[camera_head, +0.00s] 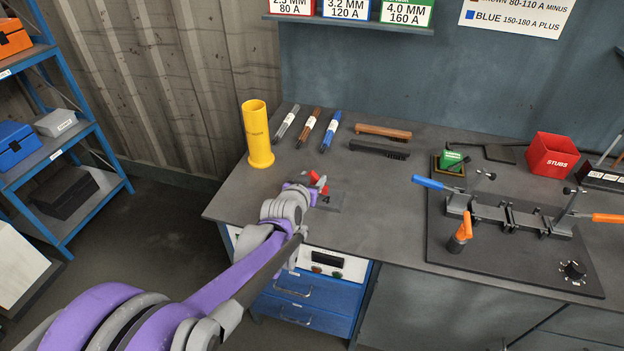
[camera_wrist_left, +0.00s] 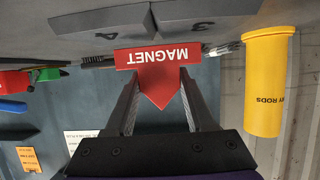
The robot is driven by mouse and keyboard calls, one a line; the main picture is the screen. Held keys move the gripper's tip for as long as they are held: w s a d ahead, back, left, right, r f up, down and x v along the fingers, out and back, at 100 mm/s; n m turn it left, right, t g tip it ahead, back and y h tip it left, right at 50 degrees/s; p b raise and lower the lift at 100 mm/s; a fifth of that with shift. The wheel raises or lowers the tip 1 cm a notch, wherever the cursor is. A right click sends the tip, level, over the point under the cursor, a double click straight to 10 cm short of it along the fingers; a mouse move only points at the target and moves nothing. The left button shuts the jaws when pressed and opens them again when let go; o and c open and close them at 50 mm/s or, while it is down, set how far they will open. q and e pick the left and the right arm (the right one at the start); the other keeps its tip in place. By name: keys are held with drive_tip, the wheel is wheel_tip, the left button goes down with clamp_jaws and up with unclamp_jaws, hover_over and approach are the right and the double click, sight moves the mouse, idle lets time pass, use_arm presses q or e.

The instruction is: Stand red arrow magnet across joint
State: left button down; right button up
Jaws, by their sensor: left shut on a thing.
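The red arrow magnet (camera_wrist_left: 160,72), lettered MAGNET, is between the two fingers of my left gripper (camera_wrist_left: 158,85), which is shut on it. In the left wrist view the lettering is upside down and the arrow's point is toward the gripper. In the head view the magnet (camera_head: 315,178) shows partly behind my left gripper (camera_head: 311,187), near the left front of the bench. Grey plates marked 4 (camera_wrist_left: 105,32) and 3 (camera_wrist_left: 195,22) meet at a seam close to the magnet's flat edge. I cannot tell whether they touch. The plate marked 4 also shows in the head view (camera_head: 330,203).
A yellow rod tube (camera_head: 257,135) stands behind left of the gripper. Rod bundles (camera_head: 308,128) and a dark brush (camera_head: 379,149) lie behind it. A clamp fixture (camera_head: 510,215) and a red stubs box (camera_head: 552,156) are at the right. The bench between gripper and fixture is clear.

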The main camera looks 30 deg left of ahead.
use_arm(q)
drive_tip(key=shift+f+b, duration=0.4)
drive_tip(key=shift+f, duration=0.25)
drive_tip(key=shift+c, duration=1.2)
unclamp_jaws()
